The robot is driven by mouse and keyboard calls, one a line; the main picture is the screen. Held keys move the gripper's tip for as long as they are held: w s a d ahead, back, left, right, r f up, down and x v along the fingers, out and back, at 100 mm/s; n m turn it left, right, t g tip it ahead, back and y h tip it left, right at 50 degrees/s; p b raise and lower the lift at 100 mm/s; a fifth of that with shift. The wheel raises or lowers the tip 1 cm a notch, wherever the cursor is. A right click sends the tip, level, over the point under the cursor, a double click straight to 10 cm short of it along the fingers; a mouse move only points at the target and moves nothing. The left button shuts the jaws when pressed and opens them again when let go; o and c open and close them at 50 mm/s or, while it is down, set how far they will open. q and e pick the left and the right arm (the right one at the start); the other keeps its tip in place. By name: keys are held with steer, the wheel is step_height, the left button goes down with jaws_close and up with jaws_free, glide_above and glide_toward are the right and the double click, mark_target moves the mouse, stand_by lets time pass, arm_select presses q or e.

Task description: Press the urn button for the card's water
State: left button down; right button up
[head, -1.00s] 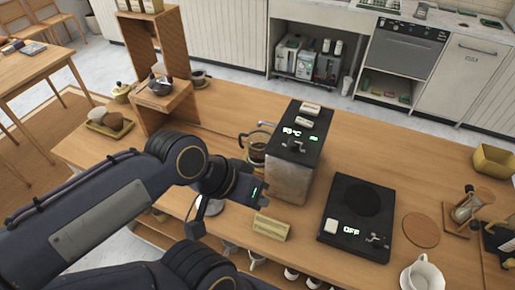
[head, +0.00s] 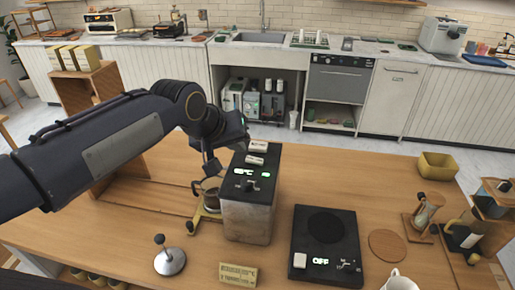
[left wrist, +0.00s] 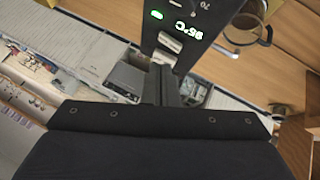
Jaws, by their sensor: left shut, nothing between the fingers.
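The urn (head: 248,215) is a tall box with steel sides and a black top, standing on the wooden cart. Its top carries two pale buttons (head: 256,160), a small lever and a lit green display; the display reads 95°C in the left wrist view (left wrist: 188,30). My left gripper (head: 244,144) is shut and empty at the urn's far left top edge, beside the buttons. Its fingers (left wrist: 162,75) appear close to the pale buttons (left wrist: 166,45) in the left wrist view; contact cannot be told. A yellow card (head: 238,274) stands at the front edge, its text unreadable. My right gripper is not visible.
A glass carafe (head: 209,187) stands left of the urn. A metal tamper (head: 170,260) stands front left.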

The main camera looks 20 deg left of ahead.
arm_select(q)
steer(key=w+a+n+t+b, duration=0.1)
steer(key=w+a+n, duration=0.1)
steer(key=w, duration=1.3)
steer(key=shift+w+r+n+t+y, duration=0.2)
steer(key=shift+r+n+t+y, duration=0.1)
steer(key=shift+r+n+y, duration=0.1)
steer(key=shift+a+f, duration=0.1)
steer(key=shift+f, duration=0.05)
steer(key=b, duration=0.7)
glide_toward(260, 143)
steer(key=w+f, duration=0.1)
steer(key=w, duration=0.2)
steer(key=w+f, duration=0.1)
steer(key=w, duration=0.1)
steer(key=shift+w+f, duration=0.1)
steer(key=shift+f, duration=0.25)
steer(key=shift+f+b, duration=0.1)
steer(key=shift+b, duration=0.2)
steer(key=shift+f, duration=0.3)
steer(key=shift+f+b, duration=0.65)
steer(key=shift+b, duration=0.15)
steer(key=shift+r, duration=0.15)
stand_by(0.4)
steer(key=shift+r+p, duration=0.8)
steer(key=shift+r, duration=0.1)
